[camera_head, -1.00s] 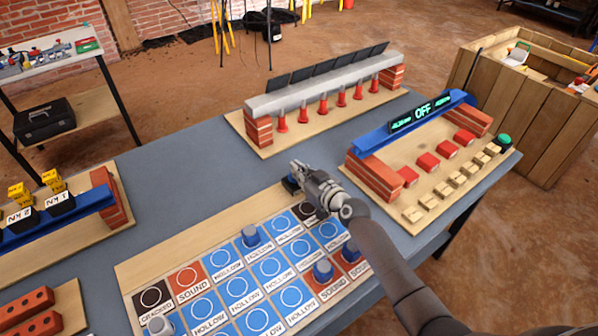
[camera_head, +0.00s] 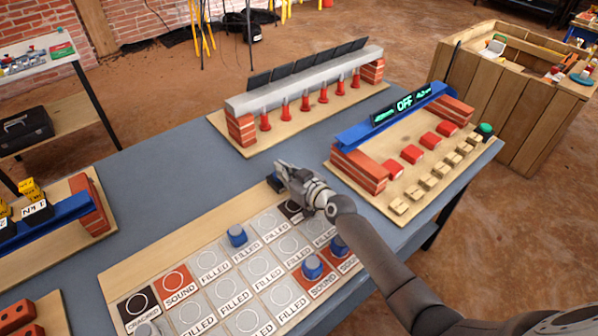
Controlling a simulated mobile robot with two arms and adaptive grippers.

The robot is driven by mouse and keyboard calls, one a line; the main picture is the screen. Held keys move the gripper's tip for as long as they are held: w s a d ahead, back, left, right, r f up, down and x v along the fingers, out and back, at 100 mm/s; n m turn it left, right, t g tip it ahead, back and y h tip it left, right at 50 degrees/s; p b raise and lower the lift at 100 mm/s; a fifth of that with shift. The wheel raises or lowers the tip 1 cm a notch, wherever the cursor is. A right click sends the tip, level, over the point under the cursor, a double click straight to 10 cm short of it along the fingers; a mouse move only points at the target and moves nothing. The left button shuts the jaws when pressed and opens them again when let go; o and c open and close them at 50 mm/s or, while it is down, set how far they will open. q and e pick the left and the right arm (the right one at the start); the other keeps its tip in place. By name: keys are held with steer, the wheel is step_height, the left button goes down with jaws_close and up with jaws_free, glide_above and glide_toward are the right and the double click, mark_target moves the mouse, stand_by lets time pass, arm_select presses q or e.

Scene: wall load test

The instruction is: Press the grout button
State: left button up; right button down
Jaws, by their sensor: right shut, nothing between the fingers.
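A small dark blue block (camera_head: 275,184) at the far right corner of the tile board (camera_head: 170,240) appears to be the grout button; no label on it is readable. My right gripper (camera_head: 281,170) is shut and empty, with its fingertips at this block and partly covering it. I cannot tell whether they touch. The board has grey cells marked FILLED, red cells marked SOUND and dark cells, one marked CRACKED (camera_head: 139,304). Blue pegs (camera_head: 237,236) stand on some cells. My left gripper is out of view.
Behind the board stands a grey beam on brick piers (camera_head: 300,82) with red cones below. Bare table (camera_head: 165,165) lies left of the grey beam's base.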

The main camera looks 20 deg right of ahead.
step_height(320, 180, up, 4)
steer(key=shift+r+p, duration=0.2)
steer(key=shift+p, duration=0.9)
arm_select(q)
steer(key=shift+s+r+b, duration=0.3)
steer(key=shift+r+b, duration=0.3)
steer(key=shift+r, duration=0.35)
arm_select(e)
steer(key=v, duration=1)
steer(key=shift+f, duration=0.35)
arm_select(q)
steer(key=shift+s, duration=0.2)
arm_select(e)
steer(key=shift+s, duration=0.1)
